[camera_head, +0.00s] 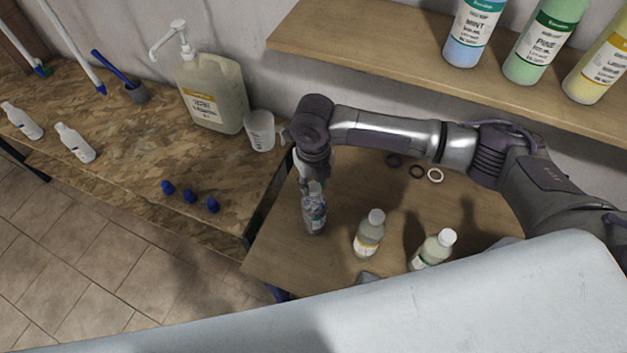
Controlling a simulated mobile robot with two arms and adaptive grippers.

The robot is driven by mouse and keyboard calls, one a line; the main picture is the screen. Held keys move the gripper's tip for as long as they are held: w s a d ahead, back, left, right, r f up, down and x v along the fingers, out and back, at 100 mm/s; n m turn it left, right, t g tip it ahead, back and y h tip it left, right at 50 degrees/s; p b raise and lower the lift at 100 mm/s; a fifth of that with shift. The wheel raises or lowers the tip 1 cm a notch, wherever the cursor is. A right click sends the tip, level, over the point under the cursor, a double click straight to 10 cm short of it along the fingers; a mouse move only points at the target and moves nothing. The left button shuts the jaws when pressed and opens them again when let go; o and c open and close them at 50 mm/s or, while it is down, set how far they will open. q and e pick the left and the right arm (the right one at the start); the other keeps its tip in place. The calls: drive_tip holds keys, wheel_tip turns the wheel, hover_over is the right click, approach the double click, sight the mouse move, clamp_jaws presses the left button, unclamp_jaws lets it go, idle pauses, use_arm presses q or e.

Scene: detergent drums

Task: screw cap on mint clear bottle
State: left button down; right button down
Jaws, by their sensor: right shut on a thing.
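A small clear bottle (315,216) stands near the left edge of the right-hand table, and its label is too small to read. My right gripper (312,188) points down over its top and is shut at its neck. The cap there is mostly hidden by the fingers. Two other small bottles with white caps stand to the right, one with a yellow label (367,237) and one with a green label (432,252). My left gripper is not in view.
Several rings, one a white ring (435,175), lie behind. A pump jug (213,95), a white cup (260,131) and blue pieces (190,196) stand on the left-hand bench. A shelf (390,62) above holds large bottles, including a blue mint bottle (465,50).

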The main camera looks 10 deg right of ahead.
drive_tip(key=shift+f, duration=0.1)
drive_tip(key=shift+m, duration=0.6)
drive_tip(key=c, duration=1.1)
unclamp_jaws()
drive_tip(key=shift+m, duration=0.3)
drive_tip(key=o, duration=0.8)
drive_tip(key=shift+r, duration=4.05)
